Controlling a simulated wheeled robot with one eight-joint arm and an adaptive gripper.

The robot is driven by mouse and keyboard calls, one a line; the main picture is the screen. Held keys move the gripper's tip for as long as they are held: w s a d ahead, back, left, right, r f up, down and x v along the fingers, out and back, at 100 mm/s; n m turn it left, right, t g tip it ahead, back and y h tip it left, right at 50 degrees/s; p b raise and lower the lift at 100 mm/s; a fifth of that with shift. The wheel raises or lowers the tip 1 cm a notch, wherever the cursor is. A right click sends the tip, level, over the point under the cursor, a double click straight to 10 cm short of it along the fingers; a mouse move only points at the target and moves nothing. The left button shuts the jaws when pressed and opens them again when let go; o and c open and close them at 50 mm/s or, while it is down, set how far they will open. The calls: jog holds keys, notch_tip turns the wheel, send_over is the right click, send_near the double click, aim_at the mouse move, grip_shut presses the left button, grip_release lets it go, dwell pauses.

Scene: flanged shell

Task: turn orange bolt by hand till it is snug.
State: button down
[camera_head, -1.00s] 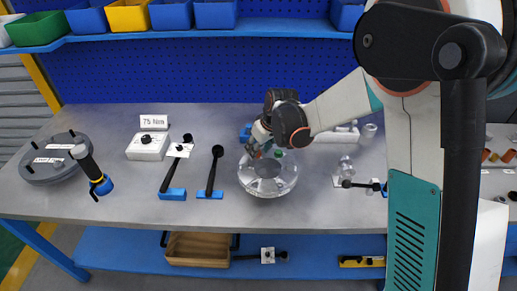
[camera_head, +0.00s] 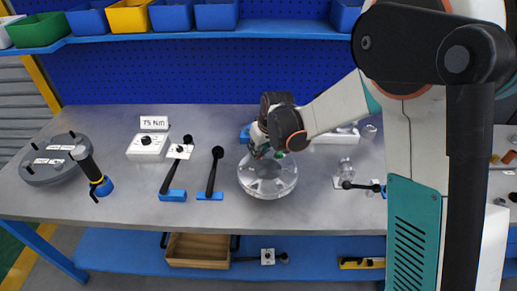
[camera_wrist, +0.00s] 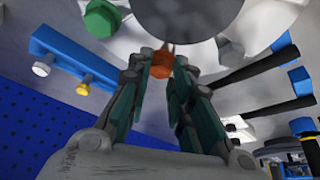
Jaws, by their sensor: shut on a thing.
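The orange bolt (camera_wrist: 161,66) shows between my fingertips in the wrist view, and my gripper (camera_wrist: 163,80) is shut on its head. In the head view my gripper (camera_head: 262,152) points down at the back rim of the clear, round flanged shell (camera_head: 268,187) on the bench. The orange bolt is hidden or too small to tell there. A green bolt (camera_wrist: 102,20) stands left of the orange one in the wrist view. It also shows as a green spot beside my gripper in the head view (camera_head: 279,154). How deep the orange bolt sits is hidden.
A blue rack (camera_wrist: 70,58) with bolts stands close to my fingers in the wrist view. A dark round cover (camera_head: 50,165) is at far left. The bench front is clear.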

jog(key=m, duration=0.2)
jog(key=m+h, duration=0.1)
jog(key=m, duration=0.1)
jog(key=m+h, duration=0.1)
jog(key=m, duration=0.1)
jog(key=shift+a+t, duration=0.3)
jog(key=shift+t, duration=0.1)
jog(key=m+h, duration=0.1)
jog(key=m, duration=0.2)
jog(key=m+h, duration=0.1)
jog(key=m, duration=0.2)
jog(key=shift+w+a+g+h, duration=0.1)
jog(key=shift+a+g+h, duration=0.05)
jog(key=shift+g+h, duration=0.15)
jog(key=shift+m, duration=0.3)
jog(key=c, duration=1.4)
grip_release()
jog(key=shift+c, duration=0.2)
jog(key=shift+r, duration=0.15)
jog(key=v, duration=1.2)
